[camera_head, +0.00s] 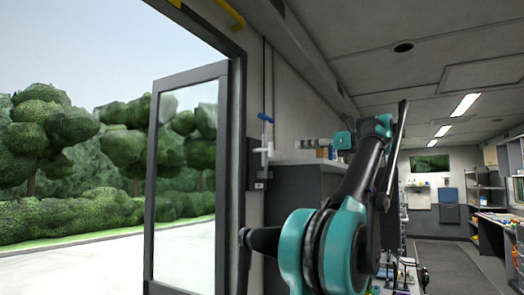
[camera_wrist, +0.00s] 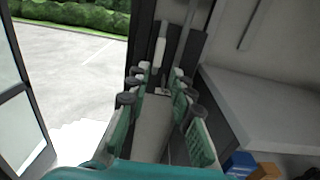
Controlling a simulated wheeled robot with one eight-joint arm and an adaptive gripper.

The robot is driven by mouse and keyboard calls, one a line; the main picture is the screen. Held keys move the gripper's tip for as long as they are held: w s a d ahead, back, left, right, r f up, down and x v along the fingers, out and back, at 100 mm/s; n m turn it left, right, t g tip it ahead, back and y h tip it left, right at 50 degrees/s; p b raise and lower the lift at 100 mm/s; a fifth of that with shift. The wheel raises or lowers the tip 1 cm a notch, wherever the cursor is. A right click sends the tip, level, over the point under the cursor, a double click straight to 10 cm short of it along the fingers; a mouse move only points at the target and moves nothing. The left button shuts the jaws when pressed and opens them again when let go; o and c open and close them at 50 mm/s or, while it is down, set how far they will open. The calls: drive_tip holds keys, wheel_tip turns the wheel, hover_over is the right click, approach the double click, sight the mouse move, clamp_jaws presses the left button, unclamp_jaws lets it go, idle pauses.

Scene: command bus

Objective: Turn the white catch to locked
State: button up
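The white catch (camera_head: 264,158) is a small upright white piece on the dark post beside the open door. In the wrist view a pale upright bar (camera_wrist: 160,52), which looks like the same catch, stands just beyond the fingertips. The catch's exact setting is too small to read.
A blue-topped handle (camera_head: 265,118) rises above the catch. A grey counter (camera_head: 302,172) stands to the right; a blue box (camera_wrist: 239,164) and a brown box (camera_wrist: 266,171) sit on it. The glazed door (camera_head: 187,180) stands open at left. An aisle (camera_head: 448,265) runs back at right.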

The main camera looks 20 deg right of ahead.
sight(265, 148)
drive_tip(key=x, duration=1.7)
drive_tip(key=shift+w+a, duration=0.1)
drive_tip(key=shift+c, duration=0.2)
clamp_jaws()
